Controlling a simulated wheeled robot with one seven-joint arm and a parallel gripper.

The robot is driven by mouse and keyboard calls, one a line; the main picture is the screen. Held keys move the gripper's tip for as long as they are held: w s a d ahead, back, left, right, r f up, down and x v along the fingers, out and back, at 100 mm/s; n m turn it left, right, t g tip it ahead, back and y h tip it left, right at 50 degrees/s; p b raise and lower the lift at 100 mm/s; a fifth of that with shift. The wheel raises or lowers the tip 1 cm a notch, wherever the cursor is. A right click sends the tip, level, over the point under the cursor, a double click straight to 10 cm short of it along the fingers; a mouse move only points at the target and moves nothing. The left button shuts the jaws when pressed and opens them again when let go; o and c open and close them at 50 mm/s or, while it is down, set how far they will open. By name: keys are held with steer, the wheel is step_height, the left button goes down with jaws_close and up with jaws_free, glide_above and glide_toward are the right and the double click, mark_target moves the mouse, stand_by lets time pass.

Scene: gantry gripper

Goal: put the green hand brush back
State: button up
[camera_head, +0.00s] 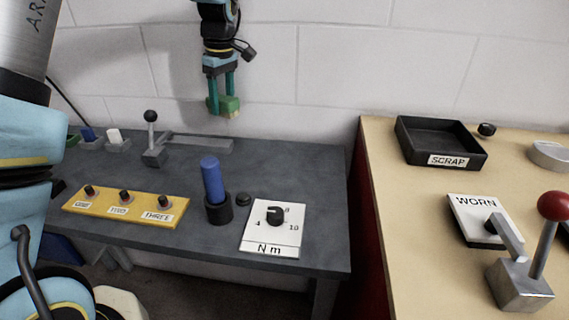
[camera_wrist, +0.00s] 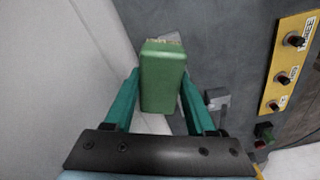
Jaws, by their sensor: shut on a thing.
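The green hand brush (camera_head: 230,107) is a small green block with a pale strip at its lower end. My gripper (camera_head: 221,95) hangs in front of the white wall and is shut on it, with the brush raised above the back of the grey table (camera_head: 300,170). In the wrist view, the brush (camera_wrist: 163,78) sits between the two teal fingers (camera_wrist: 160,85). Small grey holders (camera_head: 117,146) stand at the table's back left, with a blue piece (camera_head: 88,134) and a white piece (camera_head: 113,135). A green thing there (camera_head: 72,140) is partly hidden by my arm.
A ball-topped lever (camera_head: 151,118) and a flat grey strip (camera_head: 200,143) are at the table's back. A yellow switch panel (camera_head: 125,208), a blue-handled tool in a black cup (camera_head: 218,208) and a dial plate (camera_head: 273,229) are nearer. A black SCRAP tray (camera_head: 440,160) stands right.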

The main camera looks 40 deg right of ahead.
steer(key=s+d+m+b, duration=0.3)
steer(key=s+d+m, duration=0.4)
steer(key=s+m, duration=0.15)
steer(key=m+h, duration=0.1)
steer(key=m, duration=0.4)
glide_above(292, 161)
step_height(292, 161, down, 6)
steer(key=shift+s+a+f+b, duration=0.1)
steer(key=shift+b, duration=0.35)
steer(key=shift+f+p, duration=0.35)
steer(key=shift+f, duration=1.6)
steer(key=o, duration=1.3)
steer(key=shift+f, duration=0.1)
steer(key=r, duration=0.4)
steer(key=r+b, duration=0.1)
steer(key=r, duration=0.3)
steer(key=s+a+r, duration=0.1)
steer(key=r, duration=0.3)
steer(key=shift+r+b, duration=0.1)
steer(key=shift+b, duration=0.25)
